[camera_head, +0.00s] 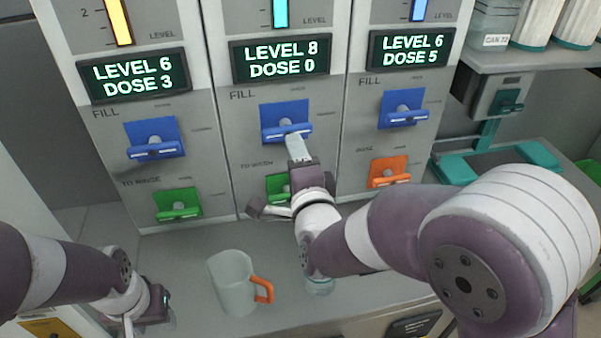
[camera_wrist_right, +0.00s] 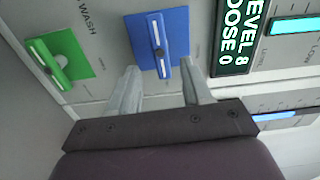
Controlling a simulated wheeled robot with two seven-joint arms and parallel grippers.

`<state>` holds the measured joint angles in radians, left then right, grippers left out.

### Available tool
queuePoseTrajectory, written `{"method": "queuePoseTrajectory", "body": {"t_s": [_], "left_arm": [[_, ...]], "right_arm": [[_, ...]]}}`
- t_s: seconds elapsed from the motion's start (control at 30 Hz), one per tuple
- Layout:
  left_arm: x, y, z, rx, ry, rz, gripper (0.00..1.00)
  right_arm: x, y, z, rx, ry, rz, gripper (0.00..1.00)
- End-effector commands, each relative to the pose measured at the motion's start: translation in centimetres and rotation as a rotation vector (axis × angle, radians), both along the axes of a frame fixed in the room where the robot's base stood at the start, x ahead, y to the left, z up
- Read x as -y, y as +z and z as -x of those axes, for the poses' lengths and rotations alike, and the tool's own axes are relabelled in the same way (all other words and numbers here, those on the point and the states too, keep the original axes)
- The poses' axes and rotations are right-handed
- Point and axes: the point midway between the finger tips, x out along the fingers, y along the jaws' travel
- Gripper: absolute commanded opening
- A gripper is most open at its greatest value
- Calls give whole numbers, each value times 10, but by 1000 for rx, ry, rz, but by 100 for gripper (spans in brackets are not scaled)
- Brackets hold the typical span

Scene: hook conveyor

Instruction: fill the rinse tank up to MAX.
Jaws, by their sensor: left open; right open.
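The left panel has a display (camera_head: 132,75) reading LEVEL 6, DOSE 3, a blue FILL lever (camera_head: 155,149) and a green lever (camera_head: 177,207) marked TO RINSE. The middle panel display (camera_head: 280,58) reads LEVEL 8, DOSE 0. Its blue FILL lever (camera_head: 285,133) is at my right gripper (camera_head: 297,143). In the right wrist view the open fingers (camera_wrist_right: 160,78) sit either side of this blue lever's lower end (camera_wrist_right: 158,46); contact cannot be told. My left gripper (camera_head: 128,326) is low at the bottom left, partly cut off, apart from the levers.
The right panel display (camera_head: 412,49) reads LEVEL 6, DOSE 5, with a blue lever (camera_head: 403,113) and an orange lever (camera_head: 388,174). A clear mug (camera_head: 232,283) with an orange handle stands on the counter. Containers fill a shelf (camera_head: 515,59) at right.

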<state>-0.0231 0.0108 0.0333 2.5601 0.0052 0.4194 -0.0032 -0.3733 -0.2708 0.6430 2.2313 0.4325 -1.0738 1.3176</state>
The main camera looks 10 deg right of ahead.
Motion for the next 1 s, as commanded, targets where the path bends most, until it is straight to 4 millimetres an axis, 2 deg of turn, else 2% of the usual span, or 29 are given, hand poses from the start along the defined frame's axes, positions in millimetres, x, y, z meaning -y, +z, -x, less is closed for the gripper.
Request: {"method": "queuePoseTrajectory", "body": {"t_s": [0.1, 0.3, 1.0], "left_arm": [[0, -1, 0, 0, 0, 0, 49], [0, 1, 0, 0, 0, 0, 49], [0, 1, 0, 0, 0, 0, 49]], "right_arm": [[-1, 0, 27, -1, 4, 1, 49], [0, 0, 47, -3, 0, 1, 49], [0, 0, 47, -2, 0, 0, 49]]}}
